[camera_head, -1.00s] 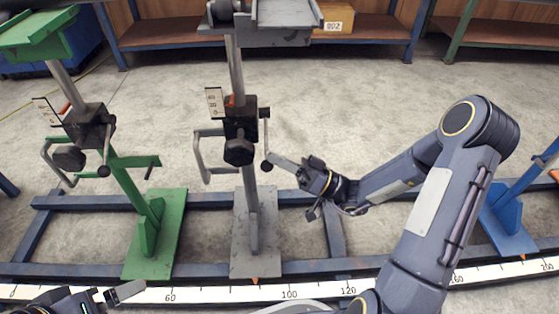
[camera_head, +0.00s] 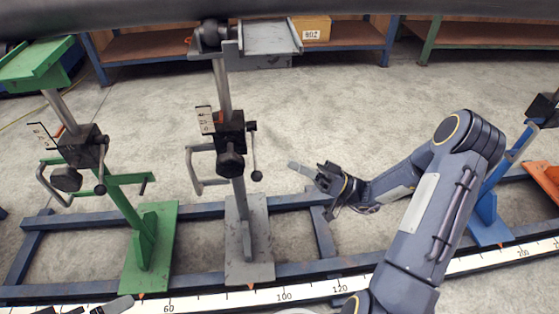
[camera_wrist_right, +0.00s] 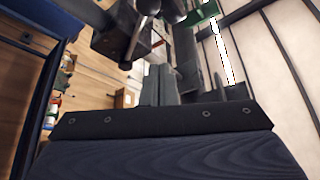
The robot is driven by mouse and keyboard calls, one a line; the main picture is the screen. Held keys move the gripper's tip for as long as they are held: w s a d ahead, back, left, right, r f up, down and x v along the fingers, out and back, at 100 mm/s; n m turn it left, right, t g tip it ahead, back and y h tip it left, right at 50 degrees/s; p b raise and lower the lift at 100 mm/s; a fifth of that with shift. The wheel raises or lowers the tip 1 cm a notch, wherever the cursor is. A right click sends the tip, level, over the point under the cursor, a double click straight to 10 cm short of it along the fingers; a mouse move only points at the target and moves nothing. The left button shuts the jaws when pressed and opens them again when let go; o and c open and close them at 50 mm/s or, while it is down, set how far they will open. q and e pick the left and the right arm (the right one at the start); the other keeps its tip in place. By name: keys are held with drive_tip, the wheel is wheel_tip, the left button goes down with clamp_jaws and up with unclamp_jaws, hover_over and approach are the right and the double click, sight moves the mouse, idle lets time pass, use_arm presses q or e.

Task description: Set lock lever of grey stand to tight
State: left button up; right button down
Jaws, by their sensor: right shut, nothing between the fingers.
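The grey stand (camera_head: 247,240) stands upright near the middle of the head view, with a black clamp block (camera_head: 230,135) on its post. Its lock lever (camera_head: 254,152) hangs nearly straight down on the block's right side and ends in a black ball. My right gripper (camera_head: 291,165) is shut and empty, to the right of the lever ball with a gap between them. In the right wrist view its grey fingers (camera_wrist_right: 160,86) are together, and a black clamp with a lever shows beyond them. Only part of my left gripper (camera_head: 118,303) shows at the bottom left; its jaws are unclear.
A green stand (camera_head: 150,245) is left of the grey one and a blue stand (camera_head: 488,220) is at the right. A dark pipe (camera_head: 400,7) crosses the top. Blue floor rails (camera_head: 90,220) and a white scale strip (camera_head: 370,283) run along the bases. Shelves stand behind.

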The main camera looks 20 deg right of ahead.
drive_tip(key=shift+s+d+f, duration=0.15)
drive_tip(key=shift+d+f, duration=0.15)
drive_tip(key=shift+d, duration=0.2)
drive_tip(key=shift+s+d+f, duration=0.1)
drive_tip(key=shift+d+f, duration=0.15)
drive_tip(key=shift+d, duration=0.2)
drive_tip(key=s+a+r+n+g+h, duration=0.1)
drive_tip(key=s+a+r+g+h, duration=0.5)
drive_tip(key=s+a+g, duration=0.55)
drive_tip(key=s+d+m+t+h, duration=0.5)
drive_tip(key=s+m+h, duration=0.2)
drive_tip(key=s+h, duration=0.25)
wheel_tip(320, 180, up, 36)
drive_tip(key=p, duration=3.7)
drive_tip(key=shift+w+d+r, duration=0.15)
drive_tip(key=shift+w+d, duration=0.05)
drive_tip(key=shift+w, duration=0.1)
